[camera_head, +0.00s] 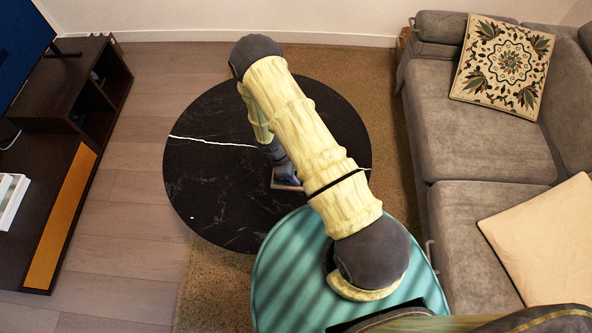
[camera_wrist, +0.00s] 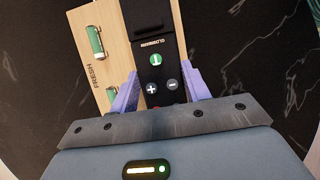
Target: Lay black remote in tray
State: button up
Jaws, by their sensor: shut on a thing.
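The black remote (camera_wrist: 157,60), with a green button and plus and minus buttons, lies between my purple fingers in the wrist view. My gripper (camera_wrist: 161,82) is shut on its sides. Beneath or beside it is a light wooden tray (camera_wrist: 112,30) marked "FRESH", with two green-and-white details on it. The remote overlaps the tray in this view; I cannot tell whether they touch. In the head view, my gripper (camera_head: 287,176) is low over the black round table, and only an edge of the tray (camera_head: 286,186) shows below it. My arm hides the remote there.
The black marble table (camera_head: 215,190) is mostly clear on its left side. A teal round surface (camera_head: 285,275) is in front of it. A grey sofa (camera_head: 480,145) with cushions stands at right. A dark cabinet (camera_head: 35,165) with a white item (camera_head: 12,200) stands at left.

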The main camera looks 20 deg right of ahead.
jog(key=shift+f+b, duration=0.75)
jog(key=shift+f, duration=0.35)
jog(key=o, duration=1.2)
jog(key=shift+r, duration=0.1)
jog(key=p+v, duration=0.1)
jog(key=v, duration=1.6)
jog(key=shift+r+p, duration=0.25)
jog(key=shift+p, duration=0.1)
jog(key=shift+a, duration=0.1)
